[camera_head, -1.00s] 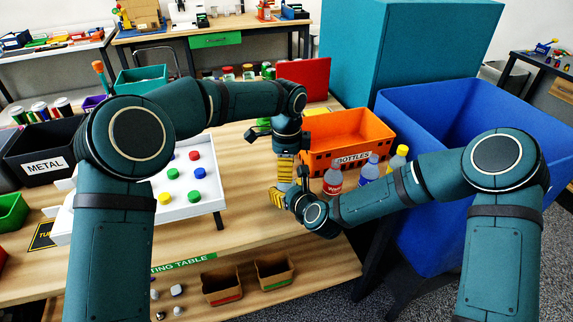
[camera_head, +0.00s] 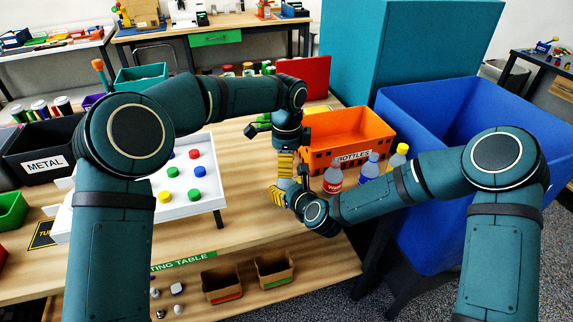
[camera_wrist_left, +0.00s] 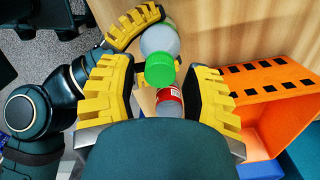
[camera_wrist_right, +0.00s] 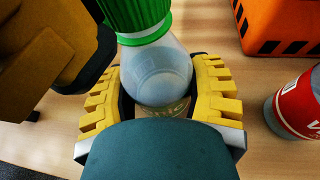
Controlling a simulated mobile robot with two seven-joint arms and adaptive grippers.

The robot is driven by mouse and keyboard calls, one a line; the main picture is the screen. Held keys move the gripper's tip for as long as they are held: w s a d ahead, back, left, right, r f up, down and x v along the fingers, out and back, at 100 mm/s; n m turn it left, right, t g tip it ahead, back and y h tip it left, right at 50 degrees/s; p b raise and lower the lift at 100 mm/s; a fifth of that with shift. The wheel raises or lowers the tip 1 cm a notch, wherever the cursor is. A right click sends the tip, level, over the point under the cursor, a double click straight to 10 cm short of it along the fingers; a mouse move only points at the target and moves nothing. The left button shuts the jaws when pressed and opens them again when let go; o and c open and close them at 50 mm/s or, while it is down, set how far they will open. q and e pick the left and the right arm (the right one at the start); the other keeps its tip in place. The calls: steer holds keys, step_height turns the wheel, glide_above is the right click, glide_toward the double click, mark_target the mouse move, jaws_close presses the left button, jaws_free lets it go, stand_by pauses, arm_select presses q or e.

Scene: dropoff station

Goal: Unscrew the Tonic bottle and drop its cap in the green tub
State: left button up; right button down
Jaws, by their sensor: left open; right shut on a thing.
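The bottle in my right gripper (camera_wrist_right: 160,105) has a green cap (camera_wrist_right: 140,18) and a pale, clear body (camera_wrist_right: 160,70). Its label is mostly covered, so I cannot read it fully. The right gripper is shut around the bottle's body. My left gripper (camera_wrist_left: 158,95) is open above it, and the green cap (camera_wrist_left: 160,70) shows between its fingers with gaps at the sides. In the head view the left gripper (camera_head: 285,168) is right above the right gripper (camera_head: 287,197), and they mostly hide the bottle. A green tub (camera_head: 10,212) stands at the left edge.
An orange bin (camera_head: 350,137) marked BOTTLES is behind the grippers. A red-labelled bottle (camera_head: 333,179), a blue-capped bottle (camera_head: 369,168) and a yellow-capped bottle (camera_head: 398,158) stand close to its front. A white tray (camera_head: 196,207) with coloured caps and a black METAL bin (camera_head: 45,160) lie left.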

arm_select(q)
steer(key=shift+r, duration=1.95)
arm_select(e)
steer(key=shift+c, duration=1)
jaws_free()
